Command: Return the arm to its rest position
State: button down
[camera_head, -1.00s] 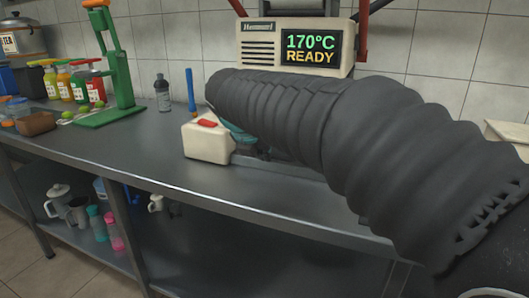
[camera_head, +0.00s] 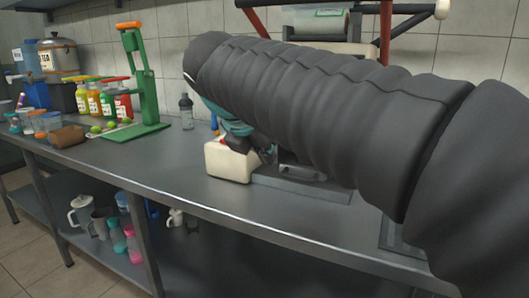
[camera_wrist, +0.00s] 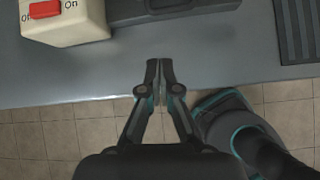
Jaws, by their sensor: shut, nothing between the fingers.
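My gripper (camera_wrist: 159,85) shows in the wrist view, shut and empty. Its fingertips point over the front edge of the grey metal counter (camera_wrist: 215,60), with tiled floor below. In the head view my arm in its dark ribbed sleeve stretches across the right half, and the fingertips are hidden behind it. A cream switch box (camera_wrist: 75,25) with a red On/Off rocker lies up and left of the fingertips in the wrist view, apart from them. The box (camera_head: 230,162) also shows in the head view, partly behind my arm.
A green lever press (camera_head: 143,90), a dark bottle (camera_head: 186,112) and several colored sauce bottles stand at the back left. A dark metal base (camera_head: 300,187) lies beside the switch box. Jugs and cups stand on the lower shelf.

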jog(key=s+f+m+y, duration=0.1)
jog(key=f+m, duration=0.2)
jog(key=m, duration=0.1)
jog(key=s+f+m+g+y, duration=0.1)
jog(key=s+f+m, duration=0.1)
jog(key=f+m, duration=0.2)
jog(key=s+a+f+m, duration=0.1)
jog(key=f+m, duration=0.3)
jog(key=m, duration=0.1)
jog(key=shift+s+f+g+y, duration=0.2)
jog(key=shift+f+g+y, duration=0.1)
jog(key=shift+y, duration=0.1)
jog(key=s+d+f+m, duration=1.1)
jog(key=s+d+m, duration=0.4)
jog(key=m, duration=0.1)
jog(key=shift+d+f+y, duration=0.3)
jog(key=shift+y, duration=0.1)
